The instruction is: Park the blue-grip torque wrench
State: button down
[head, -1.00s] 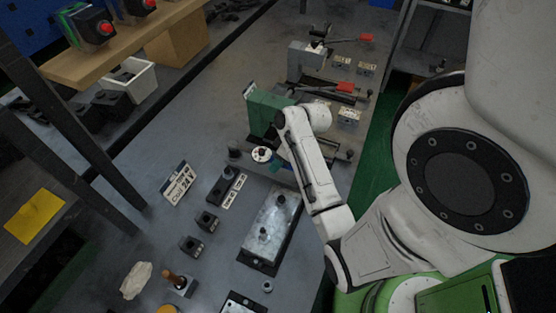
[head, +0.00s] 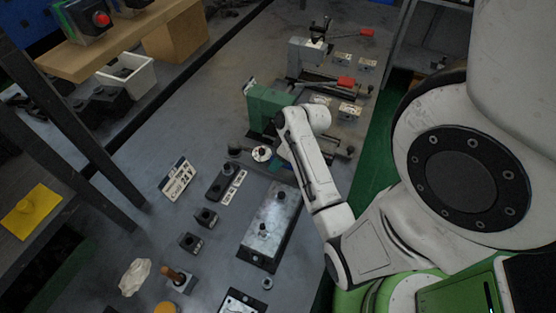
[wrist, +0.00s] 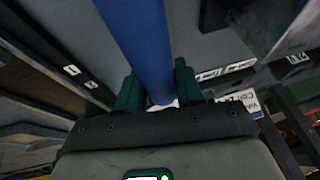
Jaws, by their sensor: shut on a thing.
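The blue grip of the torque wrench (wrist: 138,35) fills the upper middle of the wrist view and runs down between the two dark green fingers of my gripper (wrist: 157,88). The fingers are shut on it. The wrench's head and far end are out of that view. In the head view my gripper is mostly hidden behind my own arm; a small teal patch (head: 276,162) shows beside a round white-topped part (head: 261,154) near the green block. I cannot tell in the head view where the wrench lies.
A green vise-like block (head: 268,108) stands just beyond my arm. A metal plate (head: 272,220) with knobs lies nearer on the bench.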

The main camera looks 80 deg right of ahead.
jog(key=c, duration=0.6)
grip_release()
jog(key=shift+c, duration=0.2)
jog(key=v, duration=1)
jog(key=shift+r+b, duration=0.3)
jog(key=shift+r, duration=0.1)
jog(key=shift+s+d, duration=0.1)
jog(key=shift+s, duration=0.05)
